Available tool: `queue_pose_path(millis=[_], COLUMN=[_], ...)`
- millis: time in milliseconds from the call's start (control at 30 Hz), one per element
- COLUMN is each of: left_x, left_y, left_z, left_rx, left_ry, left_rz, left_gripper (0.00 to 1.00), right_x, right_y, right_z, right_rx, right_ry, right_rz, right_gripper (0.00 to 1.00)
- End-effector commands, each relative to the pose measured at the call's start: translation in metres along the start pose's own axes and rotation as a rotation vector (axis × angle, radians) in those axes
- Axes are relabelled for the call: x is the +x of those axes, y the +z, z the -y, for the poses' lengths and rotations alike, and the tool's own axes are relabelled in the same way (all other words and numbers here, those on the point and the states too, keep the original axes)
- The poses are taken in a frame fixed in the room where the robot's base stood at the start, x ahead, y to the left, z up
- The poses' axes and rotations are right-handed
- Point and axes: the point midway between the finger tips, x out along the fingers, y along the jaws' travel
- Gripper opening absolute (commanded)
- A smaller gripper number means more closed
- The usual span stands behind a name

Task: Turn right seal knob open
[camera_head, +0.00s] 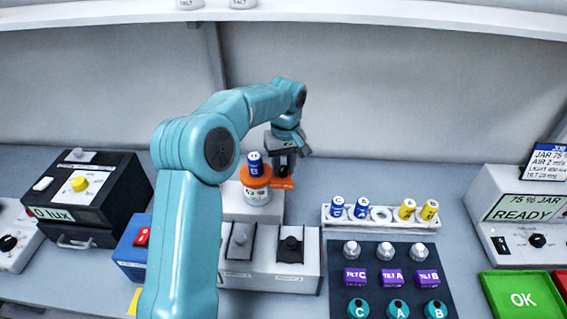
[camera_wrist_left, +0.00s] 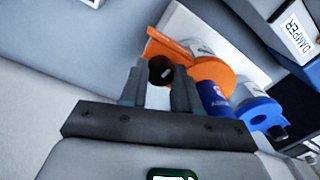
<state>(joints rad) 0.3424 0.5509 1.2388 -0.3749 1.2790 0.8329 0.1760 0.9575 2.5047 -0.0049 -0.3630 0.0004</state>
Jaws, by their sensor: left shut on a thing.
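A round orange-topped jar (camera_head: 257,196) stands on a white block behind the front controls, with a blue-capped vial (camera_head: 255,163) standing in its top. A flat orange arm (camera_head: 283,184) reaches out on its right side, with a small dark knob on it. In the left wrist view this dark knob (camera_wrist_left: 160,70) sits between the fingertips, by the orange arm (camera_wrist_left: 172,42) and the jar's lid (camera_wrist_left: 212,76). My left gripper (camera_head: 285,170) points down and is shut on the dark knob; its fingers partly hide it. My right gripper is not in view.
A white vial rack (camera_head: 381,226) and a dark control panel (camera_head: 390,258) lie to the right. A black lux box (camera_head: 97,197) stands left.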

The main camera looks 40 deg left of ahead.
Motion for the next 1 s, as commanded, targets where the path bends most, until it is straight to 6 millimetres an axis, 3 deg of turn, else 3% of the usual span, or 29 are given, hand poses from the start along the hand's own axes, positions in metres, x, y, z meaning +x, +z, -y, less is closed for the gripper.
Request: queue_pose_path(millis=[500, 1000], left_x=[-0.0027, -0.0027], left_y=[-0.0011, -0.0012], left_z=[0.0001, -0.0001], left_rx=[0.423, 0.579], left_ry=[0.002, 0.003], left_rz=[-0.023, -0.031], left_gripper=[0.00, 0.00], right_x=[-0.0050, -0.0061], right_y=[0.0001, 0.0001], right_z=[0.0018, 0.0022], right_rx=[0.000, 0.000], right_ry=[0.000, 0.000], right_rz=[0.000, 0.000], right_gripper=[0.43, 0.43])
